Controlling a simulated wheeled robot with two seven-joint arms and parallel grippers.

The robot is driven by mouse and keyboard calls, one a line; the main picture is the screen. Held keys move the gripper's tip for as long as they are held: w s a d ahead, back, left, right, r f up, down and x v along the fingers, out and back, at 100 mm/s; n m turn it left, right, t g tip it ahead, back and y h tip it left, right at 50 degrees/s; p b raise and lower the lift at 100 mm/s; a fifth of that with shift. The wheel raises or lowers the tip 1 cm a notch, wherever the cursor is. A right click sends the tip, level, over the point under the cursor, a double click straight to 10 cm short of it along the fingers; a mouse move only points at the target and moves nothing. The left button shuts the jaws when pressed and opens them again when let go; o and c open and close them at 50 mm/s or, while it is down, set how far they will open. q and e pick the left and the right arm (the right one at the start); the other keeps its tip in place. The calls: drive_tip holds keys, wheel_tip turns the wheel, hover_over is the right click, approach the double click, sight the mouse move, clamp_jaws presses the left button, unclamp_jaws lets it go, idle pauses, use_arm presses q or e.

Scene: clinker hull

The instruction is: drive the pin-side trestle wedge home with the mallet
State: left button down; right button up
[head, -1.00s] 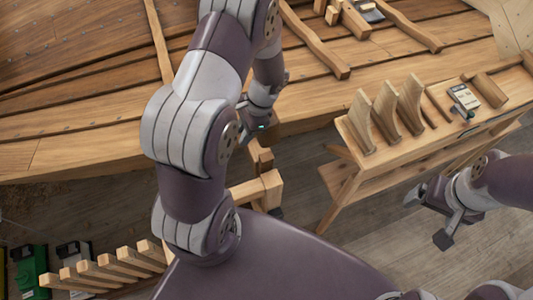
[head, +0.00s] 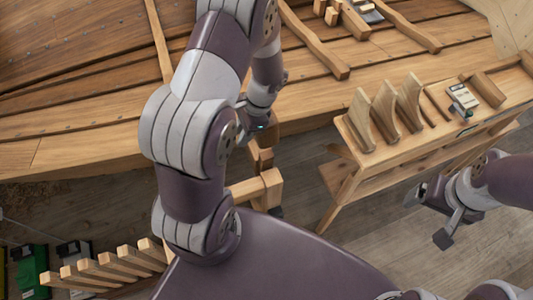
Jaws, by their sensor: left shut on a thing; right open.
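My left gripper (head: 259,128) is at the hull's lower edge, above the wooden trestle (head: 262,188). It is shut on a brown wooden piece, which seems to be the mallet; my arm and fingers hide most of it. A small wooden block (head: 261,158) shows just below the gripper, on top of the trestle. I cannot tell whether this is the pin-side wedge, or whether the held piece touches it. My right gripper (head: 430,217) is open and empty, in front of the bench at the right, with its fingers wide apart.
The planked hull (head: 90,110) fills the back. A rack of upright wooden pieces (head: 105,268) and a green case (head: 30,268) are at lower left. Floor shows between trestle and bench.

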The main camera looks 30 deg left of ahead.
use_arm(q)
drive_tip(key=shift+w, duration=0.15)
drive_tip(key=shift+w+a, duration=0.1)
idle(0.3)
